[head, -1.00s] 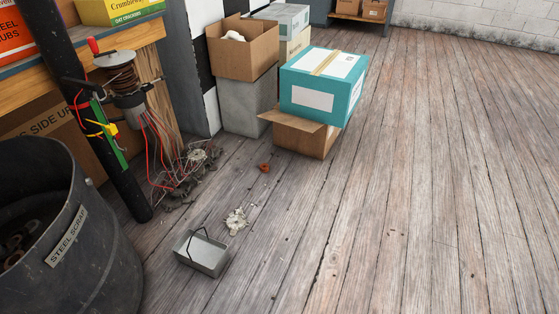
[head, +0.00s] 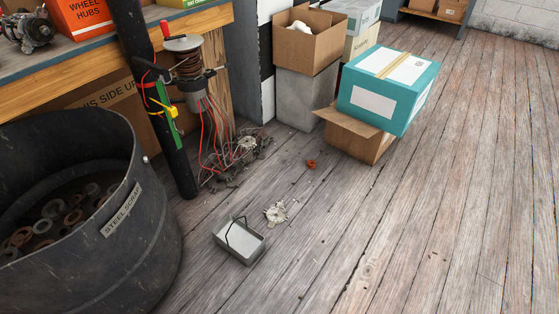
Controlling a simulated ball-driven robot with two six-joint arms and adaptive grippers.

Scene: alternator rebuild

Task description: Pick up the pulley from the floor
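No part on the floor can be told for sure as the pulley. A small orange-brown round piece (head: 311,164) lies on the boards in front of the open carton. A pale, ragged flat piece (head: 276,212) lies nearer, beside a grey metal tray (head: 251,253) with a dark wire handle. Another pale roundish piece (head: 247,144) sits among tangled wires and dark debris by the bench leg. Neither of my grippers shows in the head view.
A black drum labelled steel scrap (head: 150,235), with rings inside, fills the lower left. A dark post (head: 174,150) stands behind it. The bench (head: 75,85) holds an alternator-like unit (head: 28,32). A teal box (head: 385,92) rests on an open carton (head: 350,135). The right floor is clear.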

